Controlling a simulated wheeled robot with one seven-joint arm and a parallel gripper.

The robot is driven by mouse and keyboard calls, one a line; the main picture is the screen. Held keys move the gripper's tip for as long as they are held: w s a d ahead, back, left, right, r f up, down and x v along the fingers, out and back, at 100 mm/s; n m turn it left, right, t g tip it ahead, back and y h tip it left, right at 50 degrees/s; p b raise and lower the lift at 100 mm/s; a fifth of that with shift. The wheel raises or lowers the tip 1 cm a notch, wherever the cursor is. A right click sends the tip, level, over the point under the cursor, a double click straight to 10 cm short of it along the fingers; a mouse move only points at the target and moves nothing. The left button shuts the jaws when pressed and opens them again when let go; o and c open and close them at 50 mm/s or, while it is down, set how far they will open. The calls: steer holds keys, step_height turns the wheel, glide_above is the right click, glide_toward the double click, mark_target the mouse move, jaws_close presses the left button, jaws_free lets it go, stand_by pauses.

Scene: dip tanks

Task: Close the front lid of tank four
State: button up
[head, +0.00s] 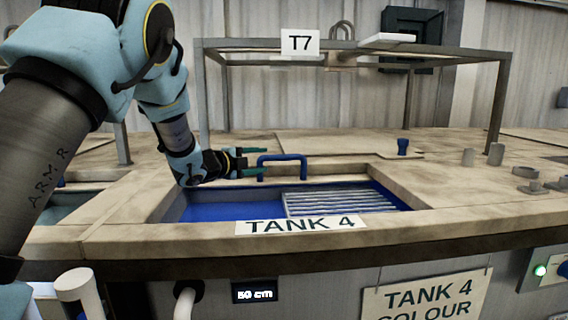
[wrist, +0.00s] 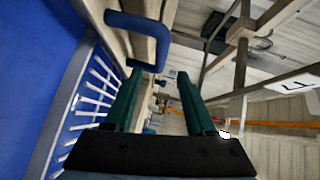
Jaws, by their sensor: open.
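Tank four, marked by a "TANK 4" label (head: 300,225), has an open rectangular mouth with blue inside and a pale slatted grate (head: 340,203) at its right. A blue U-shaped handle (head: 283,157) stands at the back edge of the mouth; it also shows in the wrist view (wrist: 158,52). A flat beige panel (head: 345,143) lies behind the mouth; I cannot tell whether it is the front lid. My gripper (head: 266,161) is open, its green fingers close to the handle's left end.
A metal frame (head: 499,110) with a "T7" sign (head: 300,43) stands over the deck behind the tank. The deck's front strip is mostly clear.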

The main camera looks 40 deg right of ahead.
mark_target(279, 157)
steer(key=d+p, duration=0.1)
steer(key=d, duration=0.1)
steer(key=d+p, duration=0.1)
steer(key=d, duration=0.2)
steer(key=d+f+p, duration=0.1)
steer(key=d, duration=0.2)
steer(key=shift+w+d, duration=0.25)
steer(key=shift+w, duration=0.1)
steer(key=shift+w+d+f+p, duration=0.15)
steer(key=shift+d+p, duration=0.2)
steer(key=shift+d, duration=0.3)
steer(key=shift+c, duration=0.3)
jaws_close()
